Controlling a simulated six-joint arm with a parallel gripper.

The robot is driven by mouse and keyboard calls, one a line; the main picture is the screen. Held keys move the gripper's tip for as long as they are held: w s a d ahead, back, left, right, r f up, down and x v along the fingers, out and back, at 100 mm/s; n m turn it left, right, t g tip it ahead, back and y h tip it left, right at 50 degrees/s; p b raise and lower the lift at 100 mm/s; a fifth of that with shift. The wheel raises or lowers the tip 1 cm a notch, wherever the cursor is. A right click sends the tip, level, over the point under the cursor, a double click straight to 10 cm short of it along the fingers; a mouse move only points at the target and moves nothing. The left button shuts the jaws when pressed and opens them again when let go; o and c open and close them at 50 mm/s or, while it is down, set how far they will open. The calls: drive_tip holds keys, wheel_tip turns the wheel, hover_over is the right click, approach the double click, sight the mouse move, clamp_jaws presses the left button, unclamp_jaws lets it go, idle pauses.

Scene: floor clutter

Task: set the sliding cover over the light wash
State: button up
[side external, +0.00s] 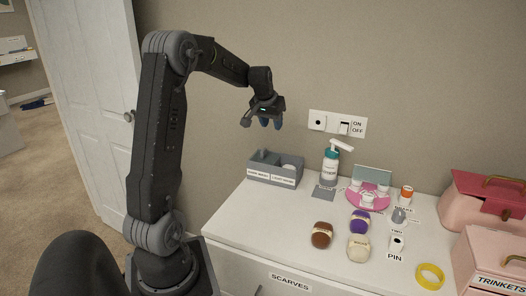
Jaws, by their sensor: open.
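A grey two-part box (299,166) stands at the back left of the white dresser top. My gripper (270,123) hangs in the air above the box, in front of the wall, pointing down. It is open, with nothing seen between its fingers, and apart from the box.
A pump bottle (330,168) stands right of the box, below a wall switch plate (337,124). A pink tray (367,194), several small round containers, a yellow ring (430,277) and pink cases (482,207) fill the right. The dresser's front left (245,225) is clear.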

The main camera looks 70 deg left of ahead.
drive_tip(key=n, duration=0.1)
approach(263, 150)
wheel_tip(263, 150, up, 4)
drive_tip(key=d, duration=0.2)
drive_tip(key=x, duration=0.4)
drive_tip(key=s+x, duration=0.1)
drive_tip(key=x, duration=0.4)
drive_tip(key=a+x, duration=0.1)
drive_tip(key=x, duration=0.4)
drive_tip(key=shift+s+f, duration=0.1)
drive_tip(key=shift+s, duration=0.05)
clamp_jaws()
